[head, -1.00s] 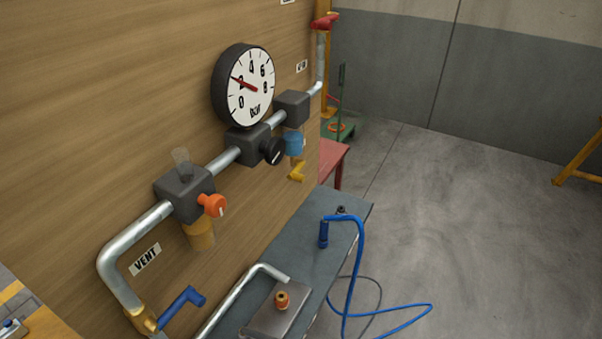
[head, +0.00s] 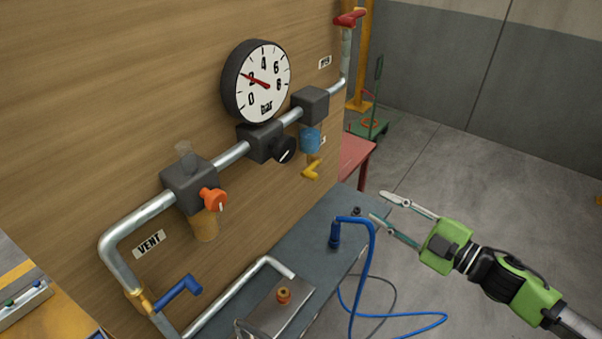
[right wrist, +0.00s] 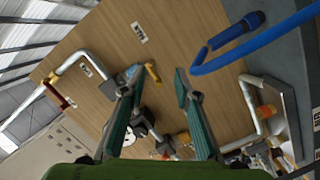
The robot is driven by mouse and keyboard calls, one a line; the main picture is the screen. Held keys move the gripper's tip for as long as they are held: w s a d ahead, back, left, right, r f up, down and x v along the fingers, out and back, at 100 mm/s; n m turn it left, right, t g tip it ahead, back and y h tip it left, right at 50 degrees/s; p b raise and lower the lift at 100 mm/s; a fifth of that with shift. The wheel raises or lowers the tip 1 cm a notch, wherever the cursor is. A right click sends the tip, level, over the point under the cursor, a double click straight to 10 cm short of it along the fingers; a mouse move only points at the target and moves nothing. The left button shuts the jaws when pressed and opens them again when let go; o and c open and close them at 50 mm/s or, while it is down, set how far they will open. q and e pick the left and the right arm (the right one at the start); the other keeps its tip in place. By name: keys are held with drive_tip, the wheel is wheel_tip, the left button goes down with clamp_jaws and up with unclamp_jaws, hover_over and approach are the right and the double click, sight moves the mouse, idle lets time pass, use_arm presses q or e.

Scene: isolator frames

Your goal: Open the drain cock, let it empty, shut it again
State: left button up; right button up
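The drain cock, with a small yellow lever (head: 311,170), hangs under the blue bowl (head: 310,141) of the far block on the wooden panel. In the right wrist view the yellow lever (right wrist: 152,73) shows between the fingers, beyond their tips. My right gripper (head: 379,206) is open and empty, to the right of the cock and apart from it, over the grey bench's far end. It also shows open in the right wrist view (right wrist: 158,74). My left gripper is in neither view. The gauge (head: 262,80) needle points near 2.
A blue hose (head: 368,262) rises from the grey bench (head: 318,230) near my right gripper. An orange knob (head: 212,200), a black knob (head: 286,150), a blue vent lever (head: 180,290) and a red handle (head: 349,18) sit along the pipe.

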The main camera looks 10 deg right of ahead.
sight(314, 176)
drive_tip(key=s+a+r+n+g+y, duration=0.1)
drive_tip(key=a+r+n+y, duration=0.2)
drive_tip(key=a+r, duration=0.25)
drive_tip(key=shift+m, duration=0.3)
drive_tip(key=shift+f+p+x, duration=0.2)
drive_tip(key=shift+p+x, duration=0.55)
drive_tip(key=shift+x, duration=1.5)
drive_tip(key=shift+f+p+x, duration=0.15)
drive_tip(key=shift+p+x, duration=0.55)
drive_tip(key=shift+x, duration=1.5)
drive_tip(key=shift+f+p+x, duration=0.2)
drive_tip(key=shift+p+x, duration=0.55)
drive_tip(key=shift+x, duration=1.5)
drive_tip(key=shift+d, duration=0.1)
clamp_jaws()
